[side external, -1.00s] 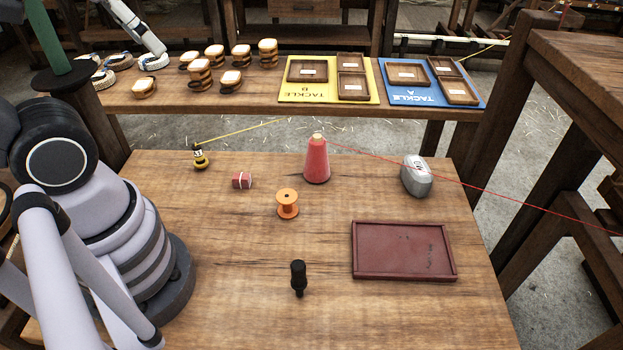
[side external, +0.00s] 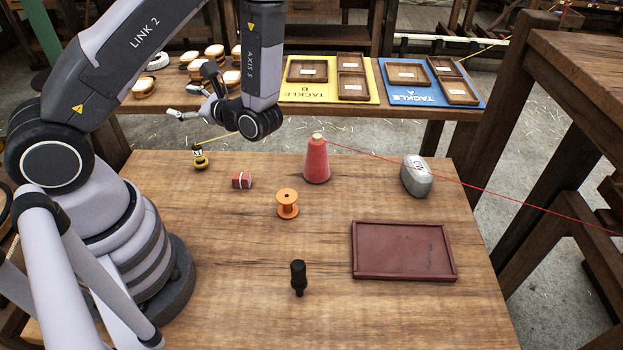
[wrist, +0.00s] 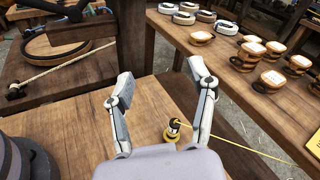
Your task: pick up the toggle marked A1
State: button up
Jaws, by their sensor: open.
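I cannot read A1 on anything, so I cannot tell for sure which piece is the toggle. A small black-and-yellow piece (side external: 200,158) with an unclear mark stands at the bench's back left, a yellow line running from it. It also shows in the wrist view (wrist: 176,131), low and beside my right finger. A grey rounded piece (side external: 416,177) with a blurred label lies at the right. A black peg-like piece (side external: 298,277) stands near the front. My gripper (side external: 182,102) is open and empty, above the back left of the bench; its spread fingers also show in the wrist view (wrist: 158,82).
A red cone (side external: 317,162) with a red line, an orange spool (side external: 287,204) and a red block (side external: 242,181) stand mid-bench. A dark red tray (side external: 405,274) lies at right. Yellow (side external: 330,92) and blue (side external: 425,97) tackle boards lie on the back bench.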

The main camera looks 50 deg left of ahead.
notch_tip(320, 180, down, 11)
jog(key=w+m+t+y, duration=0.1)
jog(key=m+t+y, duration=0.1)
jog(key=m+t, duration=0.6)
jog(key=m, duration=0.1)
send_near(200, 157)
jog(key=a, duration=0.3)
jog(key=shift+w+a+f+g, duration=0.1)
jog(key=shift+w+a+g, duration=0.2)
jog(key=shift+w+a, duration=0.2)
jog(key=shift+a, duration=0.4)
jog(key=shift+w+a, duration=0.2)
jog(key=shift+a, duration=0.85)
jog(key=shift+w+a, duration=0.15)
jog(key=shift+a, duration=0.85)
jog(key=shift+w+a, duration=0.2)
jog(key=shift+a, duration=0.85)
jog(key=shift+c, duration=0.2)
grip_shut()
